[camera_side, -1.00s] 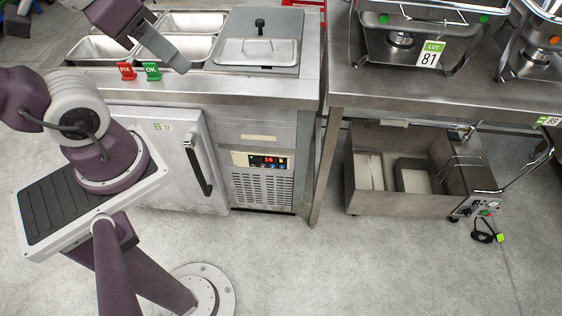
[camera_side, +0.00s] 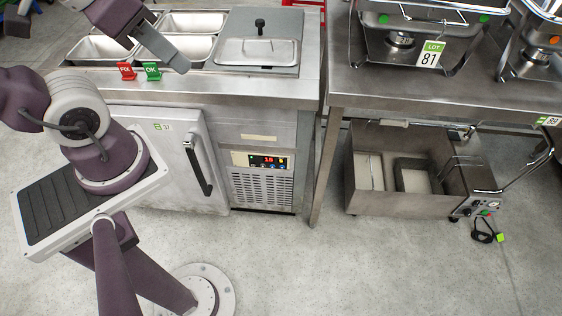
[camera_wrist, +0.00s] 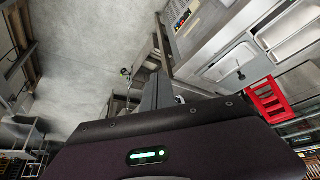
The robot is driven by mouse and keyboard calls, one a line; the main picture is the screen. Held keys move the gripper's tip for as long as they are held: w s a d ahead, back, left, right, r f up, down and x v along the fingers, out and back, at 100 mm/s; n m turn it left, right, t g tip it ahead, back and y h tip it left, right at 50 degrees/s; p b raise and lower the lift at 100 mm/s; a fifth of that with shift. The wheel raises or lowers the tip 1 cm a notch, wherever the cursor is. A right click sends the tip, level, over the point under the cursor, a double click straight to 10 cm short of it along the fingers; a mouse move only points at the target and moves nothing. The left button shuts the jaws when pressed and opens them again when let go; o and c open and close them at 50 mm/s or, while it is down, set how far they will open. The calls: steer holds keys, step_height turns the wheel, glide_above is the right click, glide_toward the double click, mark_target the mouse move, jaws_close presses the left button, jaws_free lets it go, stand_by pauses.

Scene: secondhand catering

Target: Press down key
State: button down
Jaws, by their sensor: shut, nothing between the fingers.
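The control panel (camera_side: 268,162) is on the front of the steel prep counter, above a vent grille. It has a lit red display that seems to read 16 and small coloured keys; the key markings are too small to read. My gripper (camera_side: 181,66) is shut and empty in the side view. It is up and to the left of the panel, above the counter's top near its front edge, apart from the panel. In the wrist view my gripper (camera_wrist: 158,92) points away over the floor and counter; the keys cannot be made out there.
Red (camera_side: 126,71) and green (camera_side: 152,71) tags stand at the counter's front edge. A black door handle (camera_side: 198,166) sticks out left of the panel. A steel table (camera_side: 440,94) with a fryer (camera_side: 400,200) below is on the right. Floor before the panel is clear.

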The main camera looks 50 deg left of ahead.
stand_by(0.4)
steer(key=w+f+m+g, duration=0.1)
steer(key=w+f+m, duration=0.2)
steer(key=w, duration=0.6)
steer(key=w+f+m, duration=0.3)
steer(key=w+m, duration=0.1)
steer(key=w, duration=0.4)
steer(key=w+f+m+g+y, duration=0.1)
steer(key=w+f+m, duration=0.4)
steer(key=w+f, duration=0.6)
step_height(320, 180, down, 19)
steer(key=a+m+y, duration=0.1)
steer(key=m, duration=0.6)
steer(key=s+a+f+m, duration=0.1)
steer(key=s+f+m, duration=0.2)
steer(key=f, duration=0.6)
steer(key=s+a+f+m+y, duration=0.1)
steer(key=s+a+f+m, duration=0.1)
steer(key=f+m, duration=0.3)
step_height(320, 180, down, 4)
steer(key=shift+s+a+f, duration=0.2)
steer(key=shift+s+f, duration=0.05)
steer(key=shift+s, duration=0.15)
